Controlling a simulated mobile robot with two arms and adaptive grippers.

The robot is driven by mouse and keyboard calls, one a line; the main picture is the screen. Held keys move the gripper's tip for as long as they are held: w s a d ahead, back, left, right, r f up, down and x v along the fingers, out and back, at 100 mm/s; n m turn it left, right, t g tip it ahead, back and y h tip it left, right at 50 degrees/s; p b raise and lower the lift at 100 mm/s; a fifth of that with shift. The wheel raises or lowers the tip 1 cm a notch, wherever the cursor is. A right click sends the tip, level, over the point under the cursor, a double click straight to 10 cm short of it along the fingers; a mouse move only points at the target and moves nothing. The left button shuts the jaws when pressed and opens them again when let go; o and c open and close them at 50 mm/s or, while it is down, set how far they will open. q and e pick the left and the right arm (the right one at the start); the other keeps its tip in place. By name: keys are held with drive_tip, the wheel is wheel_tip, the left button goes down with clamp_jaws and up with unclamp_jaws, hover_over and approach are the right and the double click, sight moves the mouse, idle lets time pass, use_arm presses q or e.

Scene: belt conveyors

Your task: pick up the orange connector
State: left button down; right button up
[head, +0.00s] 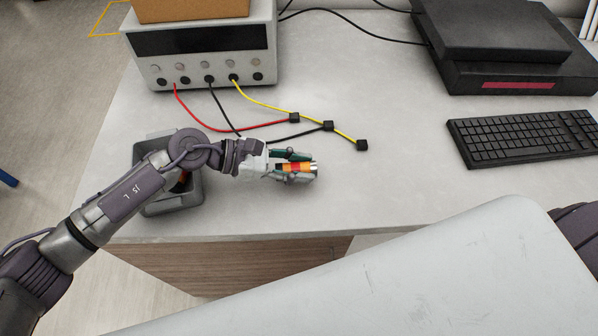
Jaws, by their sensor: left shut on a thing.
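My left gripper (302,165) is over the grey table (225,217), near its front edge. It is shut on an orange connector (292,168), which shows between its fingers with some red and yellow on it. The fingers hide part of the connector. I cannot tell whether the connector touches the table. My right gripper is not in view.
A grey bin (191,199) stands under my left arm, with something orange partly hidden inside. A power supply (200,50) has red, black and yellow cables running across the table. A keyboard (522,137) and a black device (505,45) stand at the right.

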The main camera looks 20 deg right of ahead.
use_arm(q)
drive_tip(key=shift+s+r+b, duration=0.1)
drive_tip(key=shift+r+b, duration=0.2)
drive_tip(key=shift+r, duration=0.55)
drive_tip(key=s+d+r+b, duration=0.1)
drive_tip(key=s+d+r, duration=0.5)
drive_tip(key=s, duration=0.3)
drive_tip(key=shift+s+d+r+b, duration=0.15)
drive_tip(key=shift+s+r+b, duration=0.2)
drive_tip(key=shift+r, duration=0.1)
